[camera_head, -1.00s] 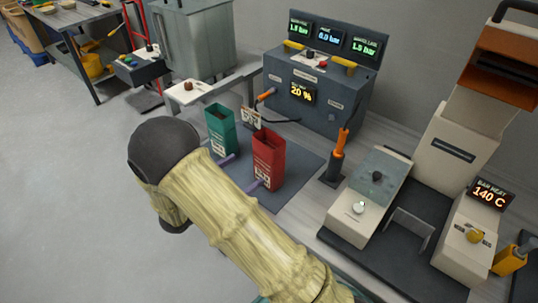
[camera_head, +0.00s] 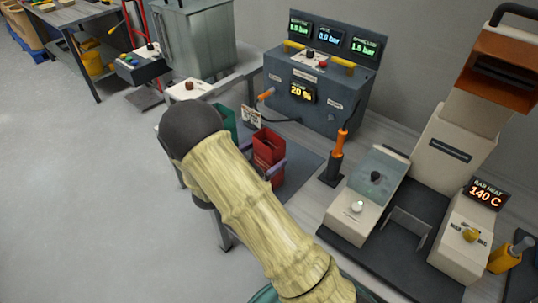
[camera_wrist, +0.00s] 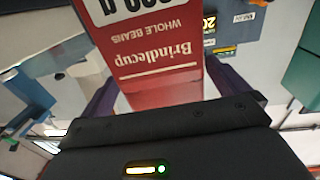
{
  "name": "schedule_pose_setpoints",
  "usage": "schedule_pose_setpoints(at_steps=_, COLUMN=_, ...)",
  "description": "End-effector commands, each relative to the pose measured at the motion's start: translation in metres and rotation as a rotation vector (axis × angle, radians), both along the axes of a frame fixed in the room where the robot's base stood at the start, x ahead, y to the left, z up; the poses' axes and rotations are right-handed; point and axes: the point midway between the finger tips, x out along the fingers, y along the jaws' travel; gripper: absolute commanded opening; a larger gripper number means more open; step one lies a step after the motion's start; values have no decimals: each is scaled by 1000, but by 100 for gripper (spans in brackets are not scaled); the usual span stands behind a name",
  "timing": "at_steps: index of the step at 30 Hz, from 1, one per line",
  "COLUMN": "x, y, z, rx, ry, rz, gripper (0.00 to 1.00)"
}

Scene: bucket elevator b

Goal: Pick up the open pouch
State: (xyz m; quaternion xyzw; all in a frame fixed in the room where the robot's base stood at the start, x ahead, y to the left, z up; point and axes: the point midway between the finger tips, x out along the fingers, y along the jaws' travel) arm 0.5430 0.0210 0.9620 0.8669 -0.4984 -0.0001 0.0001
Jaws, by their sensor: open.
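A red pouch (camera_head: 268,146) with an open top stands upright on the dark mat in the head view. In the wrist view the red pouch (camera_wrist: 160,50) shows its printed front, with the lettering upside down. My gripper (camera_head: 262,158) is open, with one purple finger on each side of the red pouch; I cannot tell whether either touches it. The wrist view shows the purple fingers of my gripper (camera_wrist: 164,88) flanking the pouch. A teal pouch (camera_head: 230,118) stands just left of the red one, partly hidden by my arm.
A dark control box (camera_head: 318,92) with lit displays stands behind the pouches. An orange-handled tool (camera_head: 340,145) stands upright to the right, beside a sealing machine (camera_head: 440,215) with a heat display. A small sign (camera_head: 250,117) stands behind the pouches. Bare floor lies at left.

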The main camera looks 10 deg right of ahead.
Motion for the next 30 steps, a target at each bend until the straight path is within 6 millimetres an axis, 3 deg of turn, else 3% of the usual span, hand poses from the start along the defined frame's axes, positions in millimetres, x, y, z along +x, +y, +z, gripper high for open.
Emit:
schedule_pose_setpoints(at_steps=3, x=11, y=-16, z=9, rx=-2, ry=-1, rz=-4, gripper=100)
schedule_pose_setpoints(at_steps=7, x=19, y=-29, z=6, rx=-1, ry=-1, rz=-3, gripper=100)
schedule_pose_setpoints(at_steps=24, x=20, y=-32, z=5, rx=-1, ry=-1, rz=-1, gripper=100)
schedule_pose_setpoints(at_steps=29, x=20, y=-32, z=5, rx=-1, ry=-1, rz=-1, gripper=71)
schedule_pose_setpoints(at_steps=30, x=20, y=-32, z=5, rx=-1, ry=-1, rz=-1, gripper=69)
